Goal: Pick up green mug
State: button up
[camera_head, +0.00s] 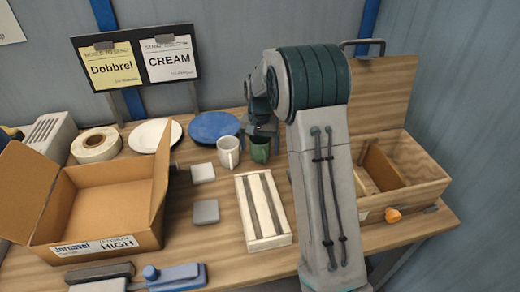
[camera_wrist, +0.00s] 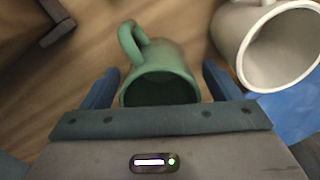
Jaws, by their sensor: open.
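The green mug (camera_wrist: 160,72) lies within the wrist view, between the two blue fingers of my gripper (camera_wrist: 160,90), with its handle toward the upper left and its dark opening facing the gripper body. Small gaps show between the mug and the fingers, so the gripper is open around it. In the head view the green mug (camera_head: 261,152) stands on the table just right of a white mug. My gripper (camera_head: 262,130) is above it there, partly hidden by my arm.
The white mug (camera_head: 228,152) stands close by on the left; in the wrist view (camera_wrist: 268,45) it is right of the green mug. A blue plate (camera_head: 214,126) lies behind. A slatted wooden rack (camera_head: 262,208) is in front. An open wooden box (camera_head: 410,190) stands right, a cardboard box (camera_head: 100,205) left.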

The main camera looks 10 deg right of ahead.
jog(key=shift+f, duration=0.5)
jog(key=c, duration=1.2)
jog(key=shift+r, duration=0.15)
